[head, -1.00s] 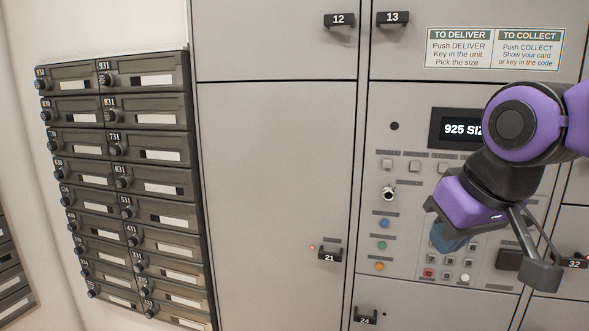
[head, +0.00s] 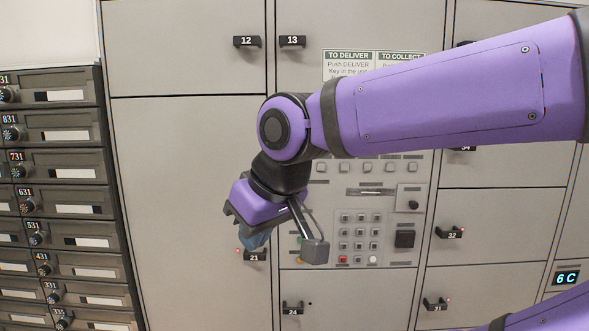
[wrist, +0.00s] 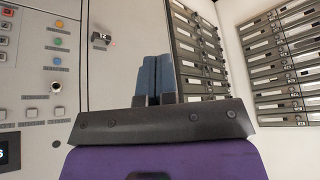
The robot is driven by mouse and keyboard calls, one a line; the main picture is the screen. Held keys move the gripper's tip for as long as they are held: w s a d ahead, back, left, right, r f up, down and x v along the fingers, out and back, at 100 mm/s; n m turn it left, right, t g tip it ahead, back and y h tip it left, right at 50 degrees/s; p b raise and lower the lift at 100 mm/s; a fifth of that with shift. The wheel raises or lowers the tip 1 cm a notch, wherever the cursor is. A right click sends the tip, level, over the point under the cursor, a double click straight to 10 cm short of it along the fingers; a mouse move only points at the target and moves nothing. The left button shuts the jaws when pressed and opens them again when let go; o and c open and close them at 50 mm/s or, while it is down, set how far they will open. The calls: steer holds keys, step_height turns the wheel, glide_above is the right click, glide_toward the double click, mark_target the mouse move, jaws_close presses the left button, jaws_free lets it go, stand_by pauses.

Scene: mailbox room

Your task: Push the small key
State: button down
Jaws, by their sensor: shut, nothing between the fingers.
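My gripper (head: 257,240) is shut and empty in front of the locker front, left of the control panel. In the wrist view its blue fingers (wrist: 154,76) are together, pointing toward the locker doors. The panel has a blue button (wrist: 56,61), a green button (wrist: 58,42) and an orange button (wrist: 60,24), each with a label too small to read. I cannot tell which is the small key. In the head view my gripper and wrist hide most of these buttons. The fingers touch none of them in the wrist view.
A keypad (head: 360,238) and a card unit (head: 404,239) are right of my gripper. Handle 21 (head: 254,256) sticks out close by the fingers. Dark mailboxes (head: 62,172) stand at the left. My arm covers the panel's screen in the head view.

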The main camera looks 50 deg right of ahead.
steer(key=w+r+m+t, duration=0.4)
steer(key=w+m+t, duration=0.1)
steer(key=w, duration=0.7)
steer(key=w+d+r+m+t+h, duration=0.2)
steer(key=w+d+m+t+h, duration=0.1)
steer(key=w+d+m, duration=0.45)
steer(key=w+d+f+m+g+h, duration=0.1)
steer(key=w+d+m+g+h, duration=0.15)
steer(key=d+m+h, duration=0.65)
steer(key=s+d+f+m+g+h, duration=0.3)
steer(key=s+d+f+m+g, duration=0.2)
steer(key=s+d+m+g, duration=0.3)
steer(key=d+g, duration=0.2)
steer(key=g, duration=0.2)
steer(key=shift+m+h, duration=0.3)
steer(key=shift+m, duration=0.05)
steer(key=shift+d+r, duration=0.1)
steer(key=shift+d, duration=0.05)
steer(key=w+d, duration=0.5)
steer(key=d, duration=0.1)
steer(key=shift+w+d, duration=0.35)
